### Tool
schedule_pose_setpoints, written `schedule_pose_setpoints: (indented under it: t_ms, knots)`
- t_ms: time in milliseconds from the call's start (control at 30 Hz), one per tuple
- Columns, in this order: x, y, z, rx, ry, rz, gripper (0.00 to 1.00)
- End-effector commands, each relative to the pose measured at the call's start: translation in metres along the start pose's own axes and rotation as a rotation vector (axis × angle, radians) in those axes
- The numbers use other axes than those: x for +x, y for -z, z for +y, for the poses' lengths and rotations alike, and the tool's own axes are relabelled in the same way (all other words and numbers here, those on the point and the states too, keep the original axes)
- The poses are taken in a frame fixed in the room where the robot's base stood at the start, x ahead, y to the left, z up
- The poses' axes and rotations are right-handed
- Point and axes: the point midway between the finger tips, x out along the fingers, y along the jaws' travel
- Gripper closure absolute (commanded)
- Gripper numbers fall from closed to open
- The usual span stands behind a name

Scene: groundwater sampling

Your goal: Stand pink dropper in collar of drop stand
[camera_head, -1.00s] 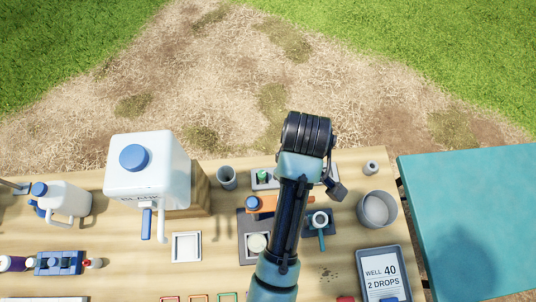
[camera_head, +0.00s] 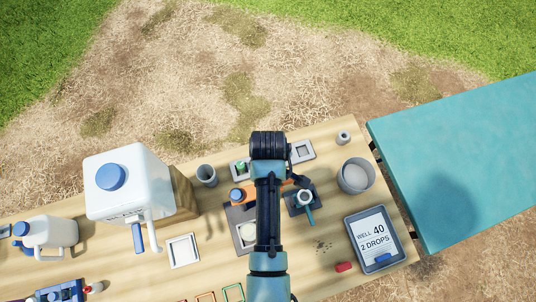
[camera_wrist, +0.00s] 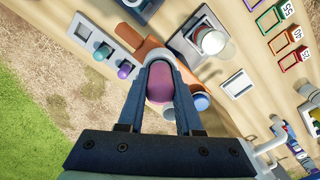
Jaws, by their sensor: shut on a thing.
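My gripper (camera_wrist: 160,66) is shut on the pink dropper (camera_wrist: 160,88), whose rounded purple-pink body shows between the two fingers in the wrist view. An orange bar (camera_wrist: 151,50) lies just beyond the fingertips, partly hidden by them. In the head view the orange bar (camera_head: 284,190) sits by a dark plate (camera_head: 233,214) with a pale round dish; I take these for the drop stand. Its collar cannot be made out. My arm covers the gripper and dropper in the head view. I cannot tell whether the dropper touches the stand.
A blue-capped bottle (camera_head: 238,195) stands at the bar's left end. A grey holder (camera_wrist: 102,42) carries green and purple caps. Right of my arm are a handled ring on a dark base (camera_head: 304,197), a grey tub (camera_head: 355,175) and a tablet (camera_head: 374,240). A large white jug (camera_head: 127,190) stands left.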

Motion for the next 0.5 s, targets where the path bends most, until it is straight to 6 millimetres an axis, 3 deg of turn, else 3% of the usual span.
schedule_pose_setpoints:
  t_ms: [200,233,367,500]
  knots:
    - [0.0042,0.0,-0.0001,0.0,0.001,0.0,1.0]
    - [0.0032,0.0,-0.0001,0.0,0.001,0.0,0.61]
    - [0.0028,0.0,-0.0001,0.0,0.001,0.0,0.37]
    - [0.0027,0.0,-0.0001,0.0,0.001,0.0,0.36]
